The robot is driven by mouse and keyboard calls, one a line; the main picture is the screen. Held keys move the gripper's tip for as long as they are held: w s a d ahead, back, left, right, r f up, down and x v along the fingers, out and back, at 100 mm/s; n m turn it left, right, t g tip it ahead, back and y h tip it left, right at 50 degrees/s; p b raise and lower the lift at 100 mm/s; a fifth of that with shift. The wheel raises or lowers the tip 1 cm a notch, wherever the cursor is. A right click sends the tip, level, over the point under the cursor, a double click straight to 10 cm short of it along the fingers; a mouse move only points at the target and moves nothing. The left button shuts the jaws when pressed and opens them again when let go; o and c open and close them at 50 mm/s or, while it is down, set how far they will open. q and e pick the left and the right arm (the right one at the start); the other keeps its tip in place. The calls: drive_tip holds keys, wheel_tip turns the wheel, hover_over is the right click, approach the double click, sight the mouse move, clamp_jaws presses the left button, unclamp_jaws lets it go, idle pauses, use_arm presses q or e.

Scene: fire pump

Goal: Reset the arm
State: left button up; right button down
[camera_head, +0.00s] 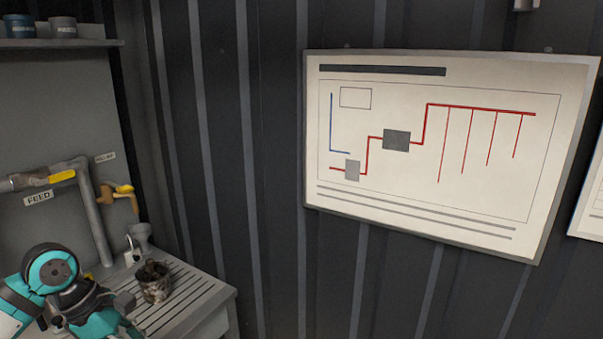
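My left arm (50,271), teal and black, comes in at the bottom left, in front of the slatted bench. Its links bend and run down out of the frame, and I make out no gripper fingers on it. My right arm and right gripper are not in view.
A diagram board (345,205) hangs on the corrugated wall.

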use_arm(q)
drive_tip(key=w+d+f+n+t+h, duration=0.7)
drive_tip(key=d+f+n+h, duration=0.4)
drive_tip(key=n, duration=0.4)
drive_tip(key=s+a+f+n+t+y, duration=0.1)
drive_tip(key=a+f+n+t+y, duration=0.3)
drive_tip(key=f+n, duration=0.6)
drive_tip(key=s+a+f+n+t+y, duration=0.1)
drive_tip(key=a+f+n+y, duration=0.35)
drive_tip(key=f+n, duration=0.6)
drive_tip(key=s+a+f+n+g+y, duration=0.2)
drive_tip(key=s+f+n+g+y, duration=0.35)
drive_tip(key=s+f, duration=1.3)
drive_tip(key=s+d+f+n+g, duration=0.1)
drive_tip(key=s+f, duration=0.3)
drive_tip(key=s, duration=0.4)
drive_tip(key=s+d+f+n+g, duration=0.2)
drive_tip(key=s+f+n+g, duration=0.1)
drive_tip(key=s, duration=0.5)
drive_tip(key=s+d+f+n+g+y, duration=0.1)
drive_tip(key=s+f+n+g, duration=0.1)
drive_tip(key=s+f, duration=0.3)
drive_tip(key=s+n, duration=0.1)
drive_tip(key=s, duration=0.3)
drive_tip(key=shift+d, duration=0.25)
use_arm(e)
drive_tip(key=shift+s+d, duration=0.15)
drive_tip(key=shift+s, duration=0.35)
